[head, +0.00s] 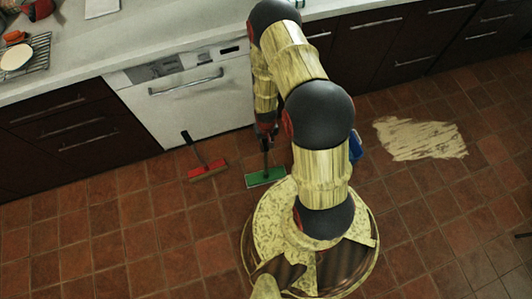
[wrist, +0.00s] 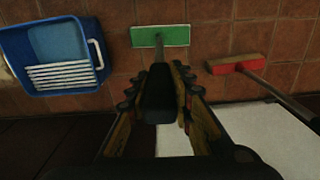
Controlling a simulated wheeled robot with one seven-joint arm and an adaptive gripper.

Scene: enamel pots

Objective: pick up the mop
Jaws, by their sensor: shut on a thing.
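The mop has a flat green head (head: 266,177) and a dark handle. In the head view it stands upright in front of the cabinets, just left of my arm. My gripper (head: 266,131) is shut on the handle above the head. In the wrist view the gripper's fingers (wrist: 160,82) lie on both sides of the dark handle, and the green head (wrist: 160,36) shows beyond them. I cannot tell whether the head touches the floor. The upper handle is partly hidden by my arm.
A red-headed broom (head: 207,172) leans by the white dishwasher (head: 190,95), left of the mop. A blue bucket (wrist: 45,60) with a white wringer stands on the mop's other side. A pale patch (head: 420,138) lies on the tiles at right. Tiled floor at left is clear.

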